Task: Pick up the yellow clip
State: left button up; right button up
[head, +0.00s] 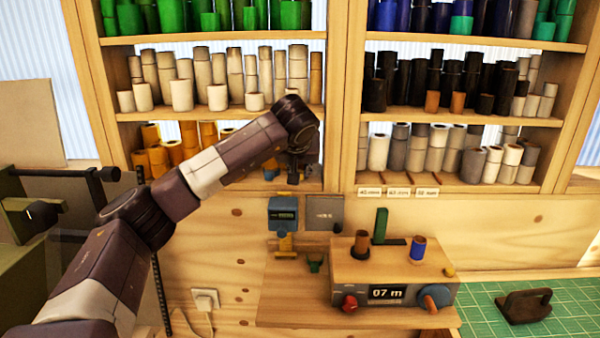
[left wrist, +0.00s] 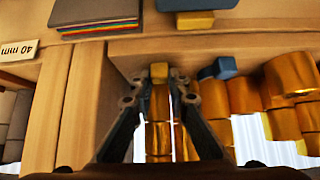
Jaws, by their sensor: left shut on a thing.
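The yellow clip (left wrist: 159,72) is a small yellow block between my left fingertips in the left wrist view. My left gripper (left wrist: 159,80) is shut on it, at the front of a shelf that holds gold foil rolls (left wrist: 160,125). In the head view my left gripper (head: 294,178) points down at the right end of the lowest left shelf, and I cannot make out the clip there. My right gripper is in neither view.
A blue clip (left wrist: 218,68) sits close beside the gripper on the shelf edge. A wooden shelf upright (left wrist: 80,110) stands on the other side. Below are a blue wall device (head: 283,208) and a wooden box with a display (head: 387,293).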

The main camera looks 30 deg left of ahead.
pick_arm(q)
jog(key=shift+s+r+b, duration=0.1)
jog(key=shift+r+b, duration=0.05)
jog(key=shift+b, duration=0.4)
jog(key=r, duration=0.2)
jog(key=r+b, duration=0.1)
jog(key=r, duration=0.1)
jog(key=r+b, duration=0.1)
jog(key=r, duration=0.1)
jog(key=shift+s+d+r, duration=0.2)
jog(key=shift+s+d, duration=0.1)
jog(key=s+d+b, duration=0.2)
jog(key=s+d, duration=0.3)
jog(key=s, duration=0.3)
jog(key=s+d+b, duration=0.2)
jog(key=s+d, duration=0.2)
jog(key=s, duration=0.4)
jog(key=shift+d+b, duration=0.4)
jog(key=shift+s, duration=0.1)
